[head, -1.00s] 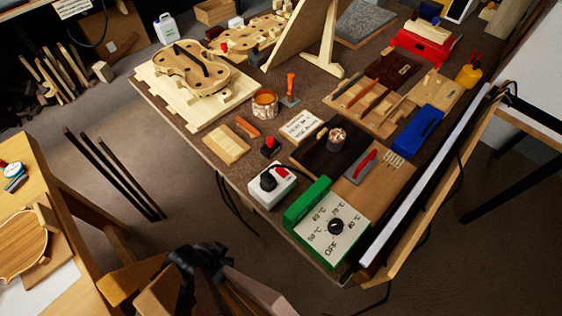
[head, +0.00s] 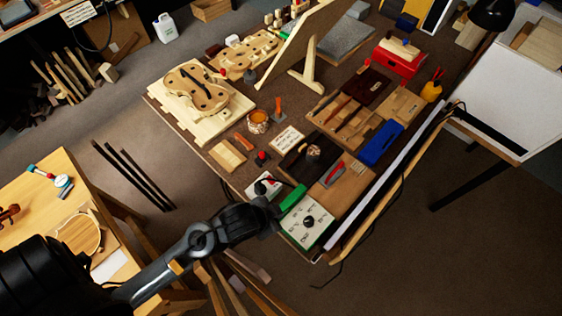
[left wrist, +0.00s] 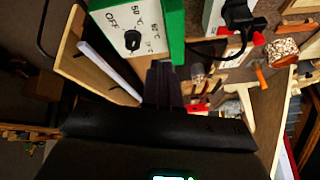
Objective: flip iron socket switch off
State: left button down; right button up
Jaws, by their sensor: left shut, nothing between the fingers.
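The white socket box (head: 254,188) stands at the bench's near edge, left of the green-and-white dial box (head: 308,221). My left gripper (head: 274,210) is beside the socket box on its near side and hides part of it. In the left wrist view, the socket box (left wrist: 212,18) is at the top with a black plug (left wrist: 240,16) and a red switch (left wrist: 222,31). The left fingers (left wrist: 162,82) are shut and empty, apart from the switch. The switch's position is too small to tell. My right gripper is not in view.
The dial box (left wrist: 132,40) with its black knob is close to my left fingers. A dark tray with a pot (head: 313,152), a small red-and-black object (head: 262,158) and a blue case (head: 381,143) crowd the bench behind. Open floor lies in front.

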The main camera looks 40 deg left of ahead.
pick_arm(q)
jog(key=w+d+r+m+h+p, duration=0.15)
jog(key=w+d+m+h, duration=0.25)
jog(key=w+d+m, duration=0.65)
jog(key=w+a+m+g+y, duration=0.1)
jog(key=a+g, duration=0.2)
jog(key=a, duration=1)
jog(key=w+a+r+m+g+y, duration=0.1)
jog(key=w+a+m+g, duration=0.1)
jog(key=a, duration=1)
jog(key=shift+a+g, duration=0.4)
jog(key=shift+g, duration=0.3)
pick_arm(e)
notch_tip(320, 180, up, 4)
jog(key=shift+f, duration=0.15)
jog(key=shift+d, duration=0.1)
